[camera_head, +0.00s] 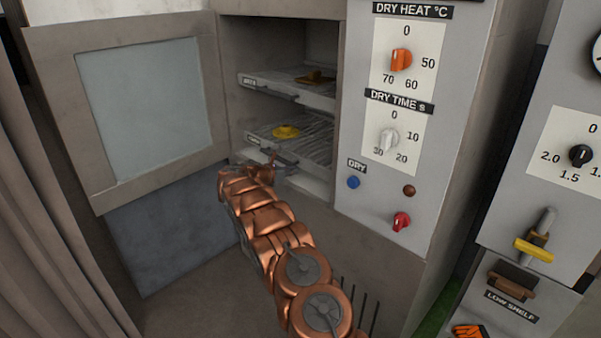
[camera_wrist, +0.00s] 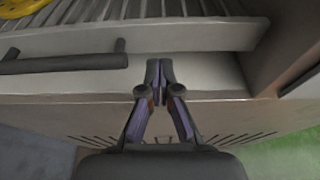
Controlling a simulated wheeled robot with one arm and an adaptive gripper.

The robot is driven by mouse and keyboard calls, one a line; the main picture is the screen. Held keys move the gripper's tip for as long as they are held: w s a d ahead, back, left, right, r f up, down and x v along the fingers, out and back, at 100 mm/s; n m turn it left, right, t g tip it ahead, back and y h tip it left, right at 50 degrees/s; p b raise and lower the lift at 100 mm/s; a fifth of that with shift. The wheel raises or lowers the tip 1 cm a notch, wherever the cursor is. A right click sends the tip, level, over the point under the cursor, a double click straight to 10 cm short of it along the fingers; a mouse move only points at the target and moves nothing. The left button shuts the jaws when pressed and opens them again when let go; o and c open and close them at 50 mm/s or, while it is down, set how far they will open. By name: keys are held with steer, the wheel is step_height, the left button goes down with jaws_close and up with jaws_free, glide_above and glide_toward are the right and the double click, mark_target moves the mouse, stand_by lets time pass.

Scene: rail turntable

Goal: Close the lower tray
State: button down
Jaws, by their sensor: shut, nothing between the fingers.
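The lower tray (camera_head: 312,152) is a wire rack with a pale front in the open cabinet, with a yellow round object (camera_head: 285,132) on it. Its front panel (camera_wrist: 205,38) and dark bar handle (camera_wrist: 62,60) show close up in the wrist view. My gripper (camera_wrist: 158,68) is shut and empty, with its fingertips at the lower edge of the tray front, right of the handle. I cannot tell if they touch it. In the head view my arm reaches to the tray, and my gripper (camera_head: 283,163) partly covers its front.
The cabinet door (camera_head: 205,165) with a glass pane stands open at left. The control panel (camera_head: 365,205) with knobs and buttons is close on the right. A sill (camera_wrist: 200,75) lies below the lower tray.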

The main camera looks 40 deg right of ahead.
steer(key=b+v, duration=0.1)
steer(key=v, duration=0.7)
steer(key=shift+s+a, duration=0.1)
steer(key=shift+a, duration=0.05)
steer(key=s+a+r+m+g+y+p, duration=0.1)
steer(key=s+a+r+m+y+p, duration=0.15)
steer(key=s+a+r+m, duration=0.6)
steer(key=s+a+r+m+g+y+p, duration=0.1)
steer(key=s+a+r+g+y+p, duration=0.3)
steer(key=s, duration=1)
steer(key=s+a+r+m+t+y+p, duration=0.2)
steer(key=s+a+m+y, duration=0.6)
steer(key=s+a, duration=2)
steer(key=s+m+p, duration=0.1)
steer(key=s, duration=0.2)
steer(key=shift+s, duration=0.25)
steer(key=shift+r, duration=0.1)
